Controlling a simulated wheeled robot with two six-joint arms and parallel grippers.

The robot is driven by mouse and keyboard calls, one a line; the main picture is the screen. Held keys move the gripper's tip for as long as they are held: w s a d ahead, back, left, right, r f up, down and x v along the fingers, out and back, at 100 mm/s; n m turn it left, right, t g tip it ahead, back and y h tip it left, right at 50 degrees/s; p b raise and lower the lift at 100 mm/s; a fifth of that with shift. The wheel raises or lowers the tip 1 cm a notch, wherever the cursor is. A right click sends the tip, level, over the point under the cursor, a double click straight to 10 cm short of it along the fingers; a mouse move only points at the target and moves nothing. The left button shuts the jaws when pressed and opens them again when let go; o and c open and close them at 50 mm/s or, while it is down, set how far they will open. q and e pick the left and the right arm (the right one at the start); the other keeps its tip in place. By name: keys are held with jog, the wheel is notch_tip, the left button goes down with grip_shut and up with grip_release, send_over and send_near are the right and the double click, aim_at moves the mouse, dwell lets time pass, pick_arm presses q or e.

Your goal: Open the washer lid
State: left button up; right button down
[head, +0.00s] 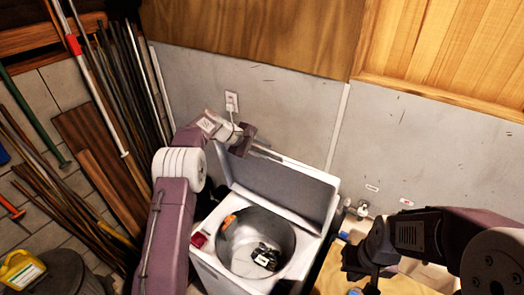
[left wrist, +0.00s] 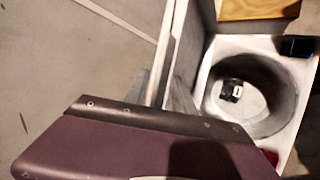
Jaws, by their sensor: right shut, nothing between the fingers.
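The white washer (head: 213,262) stands below me with its grey lid (head: 275,187) raised and leaning back toward the wall. The round drum (head: 281,227) is uncovered, and it also shows in the left wrist view (left wrist: 284,122). My left gripper (head: 264,152) is at the upper left of the raised lid. In the left wrist view its two fingers (left wrist: 160,92) stand apart, with a pale edge beyond them; I cannot tell whether they touch the lid. My right gripper (head: 358,272) is shut and empty, right of the washer.
A dark item with a white patch (head: 266,257) lies in the drum. A small red object (head: 199,240) sits on the washer's left front rim. An outlet with a plug (head: 232,101) is on the wall behind. Long poles and boards (head: 110,90) lean at the left.

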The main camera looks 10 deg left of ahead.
pick_arm(q)
jog(key=shift+a+r+b, duration=0.1)
jog(key=shift+a+b, duration=0.1)
jog(key=shift+b, duration=0.1)
jog(key=b+v, duration=0.3)
jog(key=v, duration=0.5)
jog(key=shift+r, duration=0.3)
jog(key=shift+s+a, duration=0.1)
